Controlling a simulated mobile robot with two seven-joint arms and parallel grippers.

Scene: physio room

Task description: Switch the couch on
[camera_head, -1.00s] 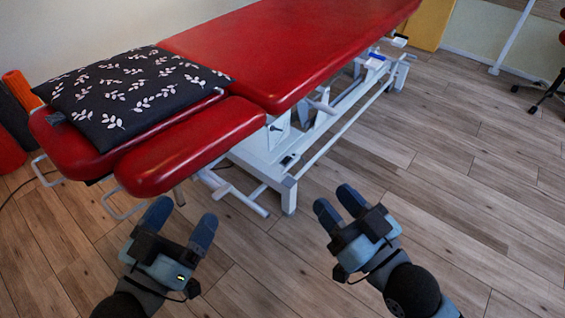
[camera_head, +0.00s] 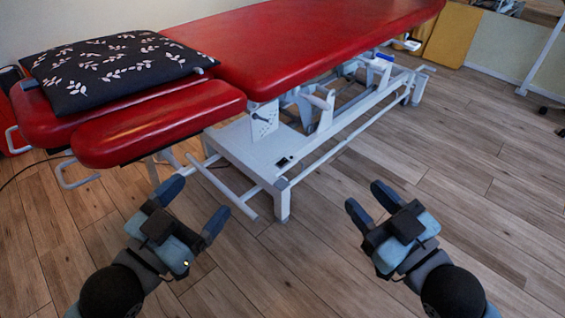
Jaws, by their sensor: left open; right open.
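The red treatment couch (camera_head: 290,45) stands across the upper middle on a white metal frame (camera_head: 340,150). On the frame's base, near its front end, is a small dark box that looks like a switch (camera_head: 284,162). Its on or off position is too small to tell. My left gripper (camera_head: 196,205) is open and empty, in front of the couch's head end and apart from it. My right gripper (camera_head: 366,203) is open and empty over bare floor, to the right of the frame's near leg. Neither gripper touches the couch.
A black leaf-patterned pillow (camera_head: 110,68) lies on the couch's head end. A white bar (camera_head: 225,190) sticks out low from the frame near my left gripper. A yellow panel (camera_head: 452,35) leans at the back wall.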

